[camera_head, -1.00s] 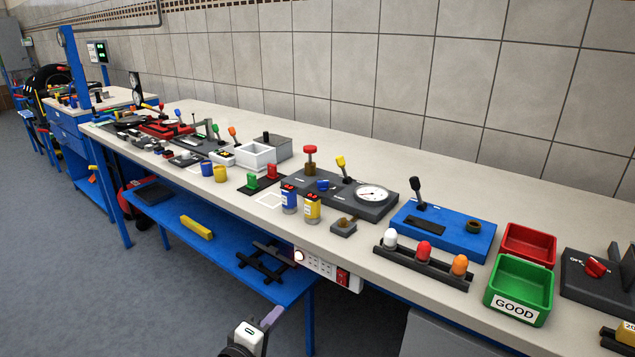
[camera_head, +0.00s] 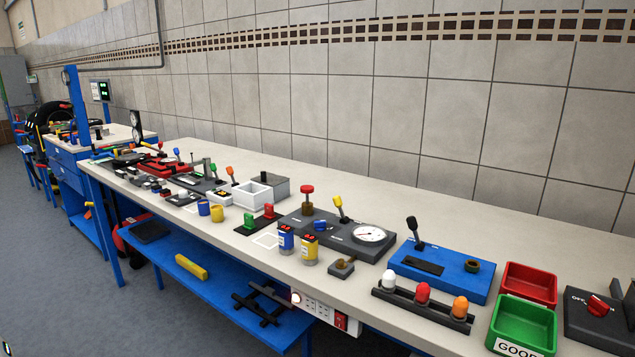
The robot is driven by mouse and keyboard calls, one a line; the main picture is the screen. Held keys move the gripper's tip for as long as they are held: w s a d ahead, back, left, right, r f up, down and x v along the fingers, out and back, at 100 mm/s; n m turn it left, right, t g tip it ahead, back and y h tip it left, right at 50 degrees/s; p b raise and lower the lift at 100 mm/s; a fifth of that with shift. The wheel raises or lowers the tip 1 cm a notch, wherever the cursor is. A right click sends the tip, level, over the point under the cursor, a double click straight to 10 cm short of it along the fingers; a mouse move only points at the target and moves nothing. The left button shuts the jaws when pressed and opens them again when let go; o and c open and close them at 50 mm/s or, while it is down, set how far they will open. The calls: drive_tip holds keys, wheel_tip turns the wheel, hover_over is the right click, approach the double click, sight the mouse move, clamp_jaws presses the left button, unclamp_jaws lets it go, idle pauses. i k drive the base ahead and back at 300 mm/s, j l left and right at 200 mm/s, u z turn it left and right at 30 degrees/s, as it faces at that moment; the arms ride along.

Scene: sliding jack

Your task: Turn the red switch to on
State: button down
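A red rotary switch (camera_head: 598,306) sits on a dark grey box (camera_head: 585,325) at the right end of the bench. An "OFF" label shows to the left of the knob. The knob is slanted, and any other label beside it is too hidden or small to read. A red rocker switch (camera_head: 341,320) is also on the white power strip at the bench's front edge. My gripper is not in view; only a small dark piece shows at the lower left corner, and I cannot tell what it is.
A green bin (camera_head: 522,326) and a red bin (camera_head: 529,284) stand just left of the switch box. A rack with white, red and orange lamps (camera_head: 422,305) and a blue box with a lever (camera_head: 440,268) lie farther left. The tiled wall backs the bench (camera_head: 395,215).

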sight(598, 308)
drive_tip(key=z, duration=1.45)
